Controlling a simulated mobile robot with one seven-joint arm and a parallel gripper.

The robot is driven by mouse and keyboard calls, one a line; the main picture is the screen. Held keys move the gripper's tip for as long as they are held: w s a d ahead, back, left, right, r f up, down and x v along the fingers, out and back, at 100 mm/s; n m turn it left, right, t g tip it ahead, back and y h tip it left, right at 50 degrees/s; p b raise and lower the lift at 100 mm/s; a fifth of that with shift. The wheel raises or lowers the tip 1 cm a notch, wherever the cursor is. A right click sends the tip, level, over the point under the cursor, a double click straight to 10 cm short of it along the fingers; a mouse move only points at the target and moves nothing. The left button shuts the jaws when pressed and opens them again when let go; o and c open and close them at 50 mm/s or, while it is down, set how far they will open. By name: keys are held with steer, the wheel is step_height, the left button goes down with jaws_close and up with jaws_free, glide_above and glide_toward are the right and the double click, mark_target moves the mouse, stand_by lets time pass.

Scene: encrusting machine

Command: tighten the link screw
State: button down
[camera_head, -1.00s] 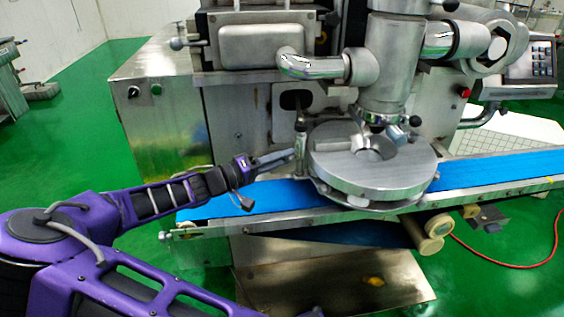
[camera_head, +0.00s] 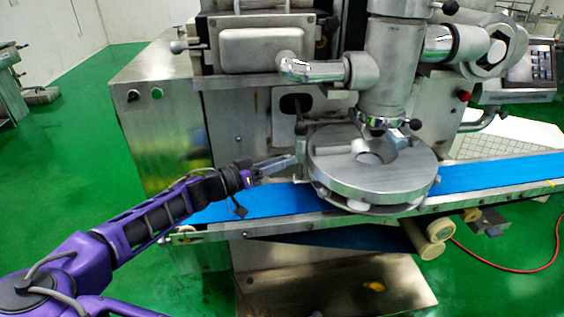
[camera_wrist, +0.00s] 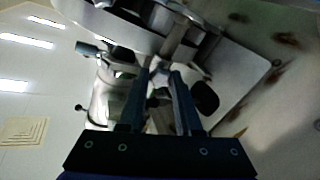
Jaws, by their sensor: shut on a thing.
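The link screw (camera_head: 300,128) appears as a thin upright metal part with a dark top, at the left edge of the round steel disc (camera_head: 372,170). My gripper (camera_head: 294,159) reaches in from the left, with its fingertips at the lower part of the screw. In the wrist view my gripper's two dark fingers (camera_wrist: 162,76) are close together, shut on a small metal part between their tips. I take this part to be the link screw. The fingers and dim light hide most of its shape.
The blue conveyor belt (camera_head: 270,198) runs beneath the disc and my gripper. The steel machine housing (camera_head: 160,110) stands behind, and a thick vertical column (camera_head: 385,65) rises above the disc. The green floor (camera_head: 75,170) is open at left.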

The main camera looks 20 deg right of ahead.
steer(key=shift+m, duration=0.3)
stand_by(0.4)
steer(key=c, duration=0.6)
jaws_free()
steer(key=s+a+p, duration=0.1)
steer(key=s+a, duration=0.1)
steer(key=a, duration=1.5)
steer(key=shift+a, duration=0.15)
